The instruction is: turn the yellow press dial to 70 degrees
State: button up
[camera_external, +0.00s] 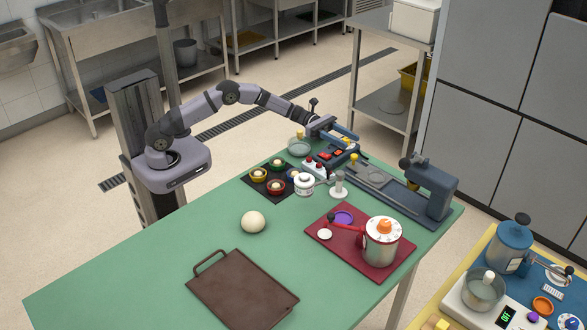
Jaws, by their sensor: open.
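A blue-grey press (432,184) stands at the right end of the green table, on a long dark base. A second small yellow-topped piece (353,159) stands at the left end of the base, close to my gripper. My gripper (350,141) is open, above the far edge of the table, left of the press and apart from its head. Whether it touches the yellow-topped piece cannot be told.
A dark mat with several small bowls (276,187) and a white-lidded jar (304,184) lie left of the press base. A red board (325,244) bears a pot with an orange knob (384,227). A dough ball (253,222) and brown tray (240,292) lie nearer; the left table is clear.

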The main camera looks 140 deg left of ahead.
jog(key=shift+w, duration=0.1)
jog(key=c, duration=1)
jog(key=shift+c, duration=0.2)
jog(key=shift+m+h+b, duration=0.35)
jog(key=shift+m+h, duration=0.45)
jog(key=shift+h, duration=0.5)
jog(key=o, duration=1)
jog(key=shift+o, duration=0.2)
jog(key=shift+s+a+b, duration=0.1)
jog(key=shift+s+a, duration=0.05)
jog(key=shift+s, duration=1.05)
jog(key=shift+s+a+b, duration=0.15)
jog(key=shift+s+a, duration=0.05)
jog(key=shift+s, duration=1.05)
jog(key=shift+s+a+b, duration=0.1)
jog(key=shift+s+a, duration=0.05)
jog(key=shift+s, duration=1.05)
